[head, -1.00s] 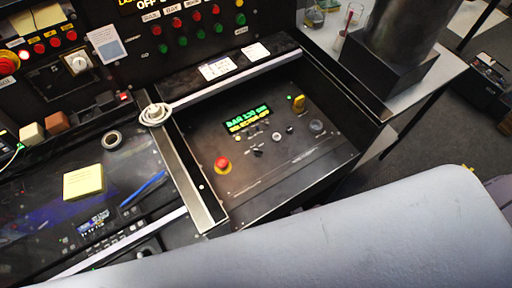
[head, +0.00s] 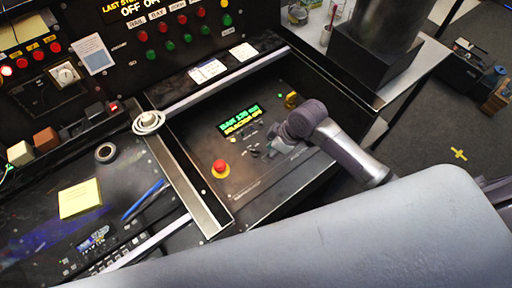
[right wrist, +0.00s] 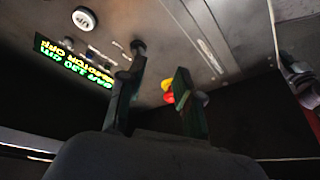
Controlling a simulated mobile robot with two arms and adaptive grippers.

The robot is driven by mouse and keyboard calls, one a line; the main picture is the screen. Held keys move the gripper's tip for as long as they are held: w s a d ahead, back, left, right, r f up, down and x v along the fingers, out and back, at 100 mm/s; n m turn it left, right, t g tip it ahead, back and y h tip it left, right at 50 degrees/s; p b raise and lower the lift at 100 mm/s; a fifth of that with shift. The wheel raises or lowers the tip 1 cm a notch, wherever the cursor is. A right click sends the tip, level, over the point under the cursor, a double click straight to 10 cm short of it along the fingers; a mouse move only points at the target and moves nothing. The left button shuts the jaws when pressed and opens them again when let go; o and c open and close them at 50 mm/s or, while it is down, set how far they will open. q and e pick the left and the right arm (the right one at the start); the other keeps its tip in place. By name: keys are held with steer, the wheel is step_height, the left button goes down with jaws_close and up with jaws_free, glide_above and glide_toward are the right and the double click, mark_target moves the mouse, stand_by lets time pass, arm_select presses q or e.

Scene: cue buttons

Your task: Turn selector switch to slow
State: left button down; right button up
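A dark knob (right wrist: 138,47) shows by the left fingertip, and a yellow and red part (right wrist: 168,92) shows between the fingers. My left gripper is not in view.
A raised metal strip (head: 190,185) borders the panel on the left, with a white ring-shaped item (head: 148,122) at its top. Yellow notes (head: 80,198), a blue pen (head: 143,200) and a tape roll (head: 105,152) lie left. A dark metal container (head: 380,45) stands beyond the panel.

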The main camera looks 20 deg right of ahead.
mark_target(254, 150)
steer(key=w+d+r+n, duration=0.2)
steer(key=w+r+n, duration=0.1)
steer(key=w+r, duration=0.15)
steer(key=shift+g, duration=0.3)
steer(key=x, duration=1.2)
steer(key=shift+a+f, duration=0.2)
steer(key=shift+a, duration=0.2)
steer(key=shift+y, duration=0.3)
jaws_close()
